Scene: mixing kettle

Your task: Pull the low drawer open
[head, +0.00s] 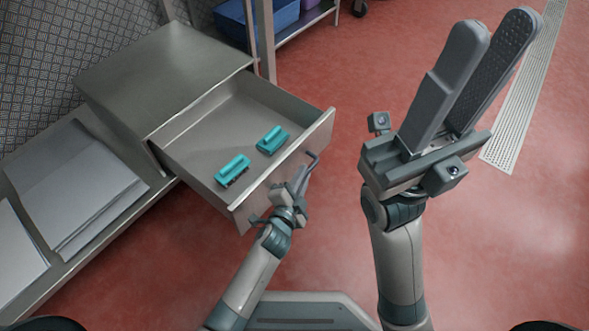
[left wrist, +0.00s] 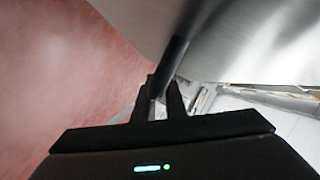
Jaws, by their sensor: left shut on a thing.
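The low drawer (head: 213,118) is pulled out of a metal cabinet (head: 165,72), and its inside is open to view. Two teal-handled items (head: 233,170) lie on the drawer floor. My left gripper (head: 303,173) is at the drawer's front panel and shut on the dark bar handle (head: 314,158). In the left wrist view the fingers (left wrist: 160,97) close around the dark handle (left wrist: 174,60), below the drawer's metal front. My right gripper (head: 485,80) is raised to the right of the drawer, its two long fingers slightly apart, with nothing between them.
A metal bench (head: 150,190) holds white sheets (head: 75,185) left of the drawer. A rack with a blue bin (head: 262,18) stands behind. The red floor to the right is clear, with a drain grate (head: 520,110) running along it.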

